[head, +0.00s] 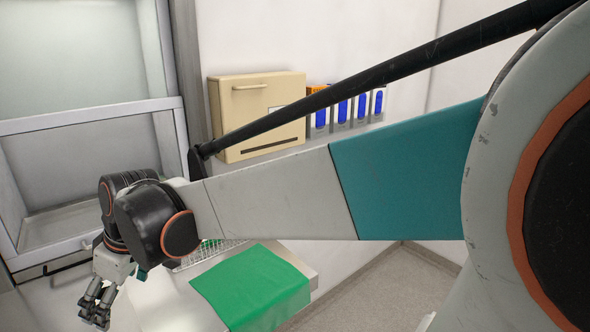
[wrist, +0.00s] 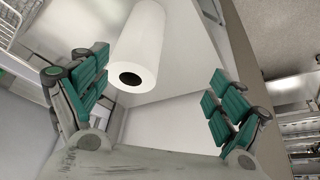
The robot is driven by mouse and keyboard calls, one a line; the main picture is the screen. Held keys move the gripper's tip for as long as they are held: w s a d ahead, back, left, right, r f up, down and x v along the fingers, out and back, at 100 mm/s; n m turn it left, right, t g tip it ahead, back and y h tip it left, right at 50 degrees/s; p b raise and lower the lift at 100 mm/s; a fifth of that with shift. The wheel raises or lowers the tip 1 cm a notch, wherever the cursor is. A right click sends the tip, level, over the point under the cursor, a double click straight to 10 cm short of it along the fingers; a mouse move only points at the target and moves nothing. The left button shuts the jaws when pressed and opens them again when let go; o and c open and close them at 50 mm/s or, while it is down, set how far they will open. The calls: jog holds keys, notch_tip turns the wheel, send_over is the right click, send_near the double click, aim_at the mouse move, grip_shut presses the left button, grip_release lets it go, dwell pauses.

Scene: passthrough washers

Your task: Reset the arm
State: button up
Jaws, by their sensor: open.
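My arm stretches across the head view from the right to the lower left. My gripper (head: 97,308) hangs at its end, pointing down, over a pale surface at the lower left. In the wrist view, my gripper (wrist: 160,100) has its two teal-padded fingers wide apart with nothing between them in their grasp. A white roll (wrist: 139,45) with a dark hollow core shows beyond the fingers in the wrist view, apart from them.
A green cloth or mat (head: 252,287) lies on the counter, with a wire rack (head: 207,254) behind it. A beige wall box (head: 255,112) and several blue-fronted holders (head: 343,111) are on the wall. A glass-fronted cabinet (head: 85,120) stands at the left. Floor (head: 385,285) shows at the right.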

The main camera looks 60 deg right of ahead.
jog(key=s+f+m+t+h+b, duration=0.1)
jog(key=s+f+m+b, duration=0.1)
jog(key=s+f+b, duration=0.5)
jog(key=s+f+m+t+b, duration=0.1)
jog(key=s+f+m+b, duration=0.2)
jog(key=s+f+b, duration=0.4)
notch_tip(320, 180, down, 9)
jog(key=b, duration=0.5)
jog(key=shift+t+h, duration=0.4)
jog(key=shift+o, duration=0.5)
